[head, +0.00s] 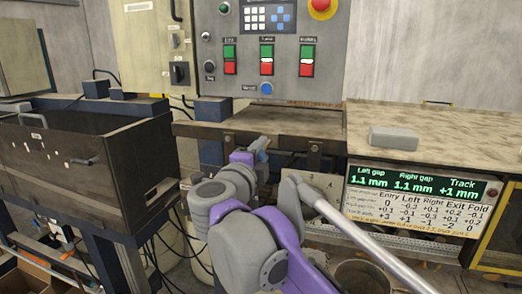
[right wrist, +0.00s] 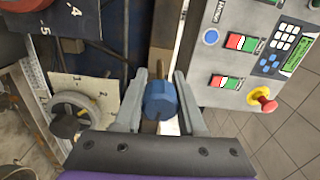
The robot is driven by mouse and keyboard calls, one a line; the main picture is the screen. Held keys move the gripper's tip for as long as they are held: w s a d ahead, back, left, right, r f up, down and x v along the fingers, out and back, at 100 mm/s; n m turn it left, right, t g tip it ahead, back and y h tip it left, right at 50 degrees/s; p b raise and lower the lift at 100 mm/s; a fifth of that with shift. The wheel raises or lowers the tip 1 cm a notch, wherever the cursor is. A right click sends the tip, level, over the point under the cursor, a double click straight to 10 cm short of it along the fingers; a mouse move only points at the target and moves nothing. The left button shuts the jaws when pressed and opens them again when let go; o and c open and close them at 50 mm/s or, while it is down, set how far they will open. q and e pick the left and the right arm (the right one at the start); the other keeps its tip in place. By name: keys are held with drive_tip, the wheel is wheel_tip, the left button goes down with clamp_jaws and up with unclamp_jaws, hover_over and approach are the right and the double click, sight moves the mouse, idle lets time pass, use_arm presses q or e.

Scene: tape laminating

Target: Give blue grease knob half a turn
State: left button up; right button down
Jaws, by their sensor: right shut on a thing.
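The blue grease knob (right wrist: 160,101) sits between the two grey fingers of my right gripper (right wrist: 160,92) in the right wrist view. The fingers are shut on its sides. In the head view my right gripper (head: 261,152) reaches up to the front edge of the machine below the control panel. A small blue patch of the knob (head: 263,143) shows there at its tip. The knob's far side and mount are mostly hidden. My left gripper is in neither view.
The control panel (head: 232,84) with an emergency stop (head: 322,6) stands above. A gap display (head: 420,184) hangs at the right, below a worktop holding a grey block (head: 393,138). A dark bin (head: 90,160) stands left. A handwheel (right wrist: 78,118) shows beside the gripper.

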drive_tip(key=m, duration=0.3)
drive_tip(key=shift+m+p, duration=0.3)
drive_tip(key=m, duration=0.3)
drive_tip(key=shift+m, duration=0.4)
drive_tip(key=m, duration=0.4)
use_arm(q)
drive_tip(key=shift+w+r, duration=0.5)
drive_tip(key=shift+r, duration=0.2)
use_arm(e)
drive_tip(key=m, duration=0.5)
drive_tip(key=c, duration=0.5)
unclamp_jaws()
